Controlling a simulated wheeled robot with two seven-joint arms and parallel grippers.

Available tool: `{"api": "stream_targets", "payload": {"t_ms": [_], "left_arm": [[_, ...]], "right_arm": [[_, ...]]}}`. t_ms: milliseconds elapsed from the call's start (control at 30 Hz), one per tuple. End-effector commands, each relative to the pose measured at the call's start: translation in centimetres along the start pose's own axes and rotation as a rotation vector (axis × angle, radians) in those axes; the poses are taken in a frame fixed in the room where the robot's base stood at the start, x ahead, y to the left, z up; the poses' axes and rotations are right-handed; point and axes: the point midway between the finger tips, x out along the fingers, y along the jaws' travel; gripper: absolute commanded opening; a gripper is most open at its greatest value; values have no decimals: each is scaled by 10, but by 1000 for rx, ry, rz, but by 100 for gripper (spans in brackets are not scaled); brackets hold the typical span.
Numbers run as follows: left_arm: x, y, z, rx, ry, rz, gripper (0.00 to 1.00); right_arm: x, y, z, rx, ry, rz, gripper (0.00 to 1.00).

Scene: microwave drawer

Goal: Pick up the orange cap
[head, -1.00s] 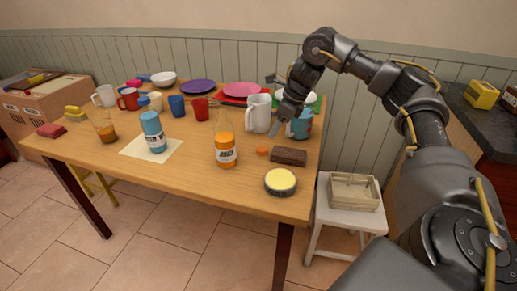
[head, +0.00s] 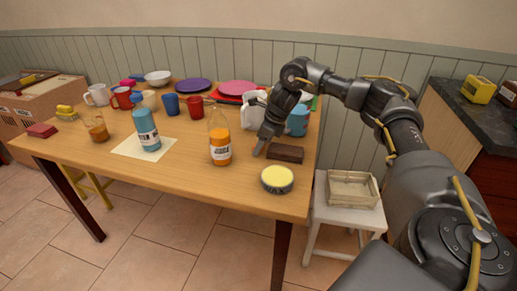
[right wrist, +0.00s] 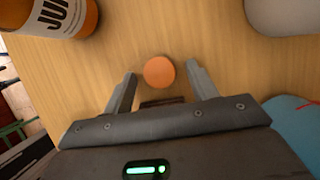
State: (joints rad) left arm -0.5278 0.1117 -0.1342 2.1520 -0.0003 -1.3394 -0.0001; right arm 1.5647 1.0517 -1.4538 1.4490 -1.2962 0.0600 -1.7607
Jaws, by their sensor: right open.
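The orange cap (right wrist: 159,72) is a small flat disc lying on the wooden table, seen from above in the right wrist view. In the head view my right gripper hides it. My right gripper (right wrist: 161,82) is open, with one finger on each side of the cap and a gap to both. It also shows low over the table in the head view (head: 261,148), beside the dark brown block. Nothing is held in it. My left gripper is not in view.
An orange juice bottle (head: 220,146) stands just left of my right gripper. A brown block (head: 285,153) lies to its right and a wax tin (head: 277,179) in front. A white pitcher (head: 252,114) and a blue container (head: 298,121) stand behind.

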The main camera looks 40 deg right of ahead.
Motion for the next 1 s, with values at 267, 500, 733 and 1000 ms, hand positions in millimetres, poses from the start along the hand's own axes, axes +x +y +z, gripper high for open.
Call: {"api": "stream_targets", "payload": {"t_ms": [267,500,733,1000], "left_arm": [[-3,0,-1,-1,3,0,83],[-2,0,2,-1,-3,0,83],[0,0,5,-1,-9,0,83],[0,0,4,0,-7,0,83]], "right_arm": [[1,0,0,0,0,0,53],[1,0,0,0,0,0,21],[1,0,0,0,0,0,11],[-23,0,11,0,-4,-1,11]]}}
